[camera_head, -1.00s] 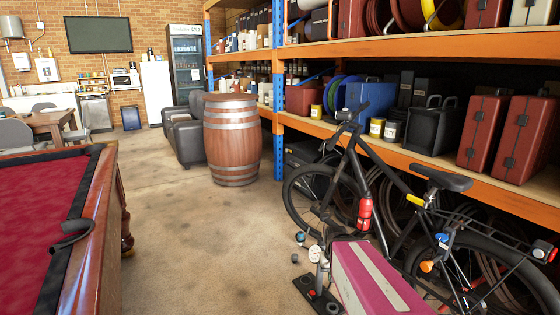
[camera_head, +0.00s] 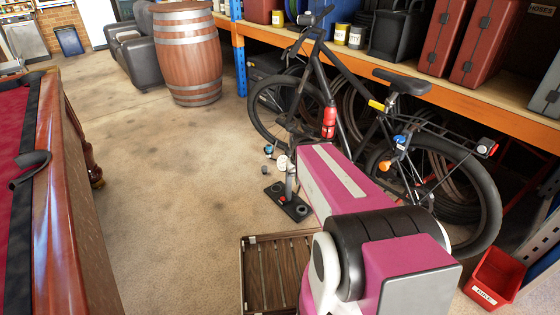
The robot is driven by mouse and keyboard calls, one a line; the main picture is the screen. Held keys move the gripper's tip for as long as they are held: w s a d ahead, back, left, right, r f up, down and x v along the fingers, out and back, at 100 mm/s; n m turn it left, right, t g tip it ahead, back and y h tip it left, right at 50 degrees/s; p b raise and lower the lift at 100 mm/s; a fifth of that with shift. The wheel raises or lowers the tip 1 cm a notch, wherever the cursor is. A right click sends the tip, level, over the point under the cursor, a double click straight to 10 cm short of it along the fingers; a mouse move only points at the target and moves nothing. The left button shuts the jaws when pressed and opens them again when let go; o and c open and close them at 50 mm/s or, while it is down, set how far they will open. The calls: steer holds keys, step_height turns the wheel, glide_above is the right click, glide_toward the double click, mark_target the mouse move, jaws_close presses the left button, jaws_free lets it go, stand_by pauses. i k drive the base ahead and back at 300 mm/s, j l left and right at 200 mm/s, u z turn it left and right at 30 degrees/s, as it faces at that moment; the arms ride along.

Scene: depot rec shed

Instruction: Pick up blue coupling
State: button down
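I cannot clearly make out the blue coupling. A small blue piece (camera_head: 401,141) shows at the rear of the bicycle, above an orange piece, and a small blue-rimmed round piece (camera_head: 268,149) shows left of the bicycle's middle. Both are too small to name for sure. My magenta arm stretches from the bottom right toward the bicycle. Its far end points away from the camera, and I see no gripper fingers there.
A black bicycle (camera_head: 345,70) leans by the orange-edged shelf (camera_head: 480,95). A black-based stand (camera_head: 288,205) is on the floor. A slatted wooden crate (camera_head: 243,272) is below, and a labelled red bin (camera_head: 495,277) at right. A barrel (camera_head: 187,55) and pool table (camera_head: 75,235) border clear floor.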

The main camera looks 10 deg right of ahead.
mark_target(268, 148)
steer(key=i+j+z, duration=0.2)
steer(key=i+j, duration=0.6)
steer(key=j, duration=0.1)
